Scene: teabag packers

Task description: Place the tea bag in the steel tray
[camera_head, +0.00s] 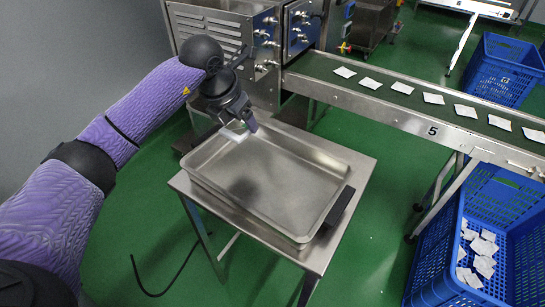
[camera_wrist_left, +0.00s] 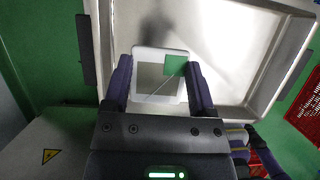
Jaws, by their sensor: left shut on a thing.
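My left gripper (camera_head: 243,131) is shut on a tea bag (camera_head: 236,132), a small white packet with a green corner. The gripper and tea bag are over the far left part of the steel tray (camera_head: 310,222). In the left wrist view, the tea bag (camera_wrist_left: 145,80) sits between the two fingers of the left gripper (camera_wrist_left: 158,85), with the steel tray (camera_wrist_left: 235,50) behind it. I cannot tell the exact height of the tea bag above the tray floor. The tray is otherwise empty and stands on a steel table. My right gripper is not in view.
The steel table (camera_head: 352,165) has a dark block (camera_head: 339,206) at the tray's right side. A conveyor (camera_head: 385,101) carrying several tea bags runs to the right from a steel machine (camera_head: 222,35). A blue crate (camera_head: 433,262) with several tea bags stands at the lower right.

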